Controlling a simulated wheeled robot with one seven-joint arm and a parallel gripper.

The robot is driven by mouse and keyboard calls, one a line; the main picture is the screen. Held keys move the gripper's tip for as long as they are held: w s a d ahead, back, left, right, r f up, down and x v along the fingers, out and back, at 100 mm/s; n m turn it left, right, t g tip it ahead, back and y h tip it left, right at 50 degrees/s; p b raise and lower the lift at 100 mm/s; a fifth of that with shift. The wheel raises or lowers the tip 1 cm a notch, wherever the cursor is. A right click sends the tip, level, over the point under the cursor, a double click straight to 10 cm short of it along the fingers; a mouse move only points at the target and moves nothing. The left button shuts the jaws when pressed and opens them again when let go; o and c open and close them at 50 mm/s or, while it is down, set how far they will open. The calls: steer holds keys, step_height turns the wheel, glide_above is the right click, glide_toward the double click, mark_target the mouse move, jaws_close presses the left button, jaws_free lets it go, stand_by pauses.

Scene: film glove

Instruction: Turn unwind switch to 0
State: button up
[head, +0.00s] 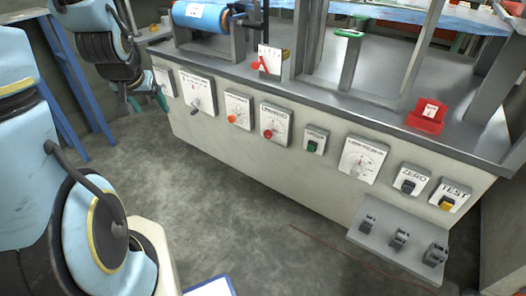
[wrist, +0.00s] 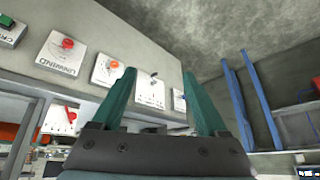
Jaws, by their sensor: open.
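The unwind switch is a red knob on a white plate marked UNWIND (wrist: 62,50) at the upper left of the wrist view. In the head view the plate with the red knob (head: 268,134) sits on the cabinet front, between the orange-knob plate and the green-switch plate. The exact setting of the knob is too small to read. My gripper (wrist: 159,73) has its two teal fingers apart with nothing between them. In the head view my gripper (head: 149,103) is at the left end of the cabinet, well left of the unwind switch and apart from it.
The front also carries a black-lever plate (head: 197,92), an orange-knob plate (head: 238,108), a green switch (head: 313,142), a large dial (head: 362,160) and ZERO and TEST switches. A pedal shelf (head: 375,259) juts out at lower right. Blue posts (wrist: 260,95) stand beside my arm.

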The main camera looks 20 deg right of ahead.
steer(key=w+d+f+m+t+h+b, duration=0.2)
steer(key=w+d+f+b, duration=0.35)
steer(key=f, duration=0.35)
steer(key=m+t+h+b, duration=0.1)
steer(key=m+h+b, duration=0.8)
steer(key=b, duration=1.6)
glide_toward(267, 135)
steer(key=w+d+n+h, duration=0.1)
steer(key=w+d, duration=0.1)
steer(key=w+d+f+n+h+b, duration=0.1)
steer(key=d, duration=0.2)
steer(key=w+d+f+n+h+b, duration=0.1)
steer(key=w+d, duration=0.1)
steer(key=shift+w+d+f, duration=0.2)
steer(key=shift+w, duration=0.15)
steer(key=shift+c, duration=0.3)
jaws_close()
